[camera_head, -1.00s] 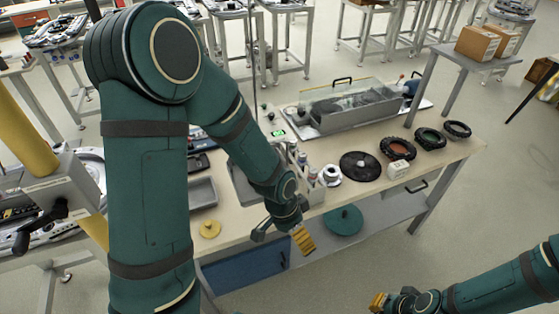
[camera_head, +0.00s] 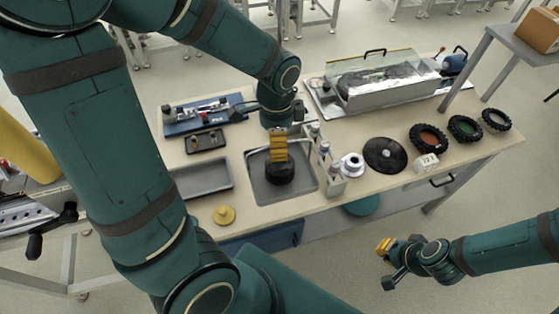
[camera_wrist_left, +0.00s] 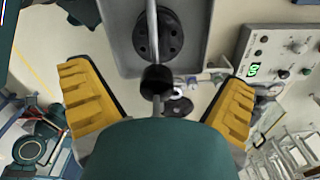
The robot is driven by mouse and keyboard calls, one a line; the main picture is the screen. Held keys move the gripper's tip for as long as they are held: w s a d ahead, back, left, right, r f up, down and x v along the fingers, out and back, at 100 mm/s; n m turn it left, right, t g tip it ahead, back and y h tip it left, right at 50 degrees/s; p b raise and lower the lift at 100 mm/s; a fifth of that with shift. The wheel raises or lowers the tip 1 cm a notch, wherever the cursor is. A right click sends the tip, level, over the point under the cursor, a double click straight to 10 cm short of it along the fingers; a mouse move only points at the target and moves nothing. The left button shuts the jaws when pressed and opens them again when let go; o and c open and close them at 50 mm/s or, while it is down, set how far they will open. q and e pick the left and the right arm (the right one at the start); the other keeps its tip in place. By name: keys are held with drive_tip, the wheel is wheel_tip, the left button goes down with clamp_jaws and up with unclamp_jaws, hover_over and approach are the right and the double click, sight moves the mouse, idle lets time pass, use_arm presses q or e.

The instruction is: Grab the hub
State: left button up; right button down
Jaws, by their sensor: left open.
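A black round hub (camera_head: 280,174) lies in the grey square tray (camera_head: 254,190) near the table's front edge. In the left wrist view the hub (camera_wrist_left: 172,35) shows a flange with several holes, with a pale rod across its middle. My left gripper (camera_head: 279,150) is above the hub in the head view and partly covers it. In the left wrist view its yellow fingers (camera_wrist_left: 160,108) are wide apart, with nothing held. My right gripper (camera_head: 386,264) is off the table's front side, its fingers apart and empty.
A white spool (camera_head: 352,164), a black disc (camera_head: 385,155) and tyre-like rings (camera_head: 429,138) lie farther right. A shallow grey tray (camera_head: 203,179) and yellow knob (camera_head: 224,215) are at left.

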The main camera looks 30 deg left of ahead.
sight(279, 168)
use_arm(q)
wheel_tip(279, 168, down, 7)
drive_tip(key=shift+d+f, duration=0.1)
drive_tip(key=f+b, duration=0.2)
drive_tip(key=f, duration=0.1)
drive_tip(key=f+b, duration=0.2)
drive_tip(key=shift+w+d+f, duration=0.15)
drive_tip(key=shift+d, duration=0.1)
drive_tip(key=c, duration=1.1)
